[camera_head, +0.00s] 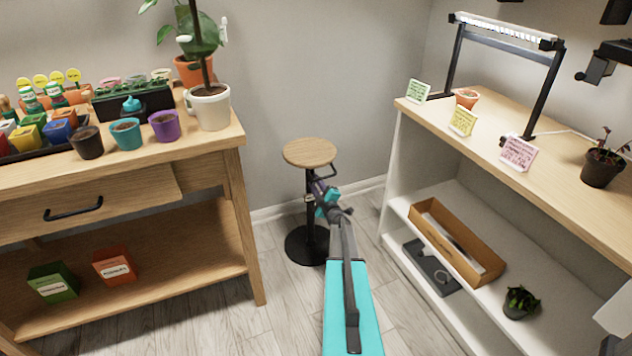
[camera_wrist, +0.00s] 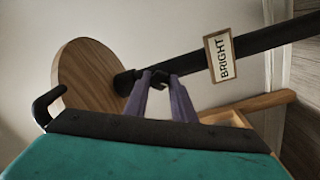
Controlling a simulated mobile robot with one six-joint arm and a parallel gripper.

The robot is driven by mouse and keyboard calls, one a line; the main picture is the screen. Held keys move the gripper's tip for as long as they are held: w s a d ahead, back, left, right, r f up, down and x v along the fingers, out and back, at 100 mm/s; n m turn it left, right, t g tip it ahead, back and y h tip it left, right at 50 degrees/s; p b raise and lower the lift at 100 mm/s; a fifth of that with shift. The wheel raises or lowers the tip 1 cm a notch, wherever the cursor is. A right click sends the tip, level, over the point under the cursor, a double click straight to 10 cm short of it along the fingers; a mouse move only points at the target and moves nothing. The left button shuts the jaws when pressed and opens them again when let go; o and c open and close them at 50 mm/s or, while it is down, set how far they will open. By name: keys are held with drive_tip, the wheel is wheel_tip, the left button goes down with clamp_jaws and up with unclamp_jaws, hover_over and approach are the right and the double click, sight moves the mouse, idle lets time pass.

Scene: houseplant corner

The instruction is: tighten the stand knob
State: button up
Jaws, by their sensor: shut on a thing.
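The stand has a round wooden top (camera_head: 310,152), a black post and a round black base (camera_head: 300,246) on the floor between the table and the shelf. My gripper (camera_head: 318,187) reaches the upper post, just below the top. In the wrist view, the two purple fingers of my gripper (camera_wrist: 160,82) close on a small black knob (camera_wrist: 159,75) at the post. The fingertips partly hide the knob. The wooden top (camera_wrist: 84,75) shows at left, and a tag reading "BRIGHT" (camera_wrist: 222,55) sits on the post.
A wooden table (camera_head: 215,150) with pots stands at left. A white shelf unit (camera_head: 395,160) with a wooden top stands at right. Floor is clear around the base.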

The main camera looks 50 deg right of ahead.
drive_tip(key=shift+d+m+p, duration=0.15)
drive_tip(key=shift+m+p, duration=1.05)
drive_tip(key=shift+m, duration=1.2)
drive_tip(key=o, duration=1)
drive_tip(key=shift+s, duration=0.1)
drive_tip(key=v, duration=1.3)
drive_tip(key=shift+s+a+r+p, duration=0.15)
drive_tip(key=shift+s+a+p, duration=0.1)
drive_tip(key=shift+a+p, duration=0.1)
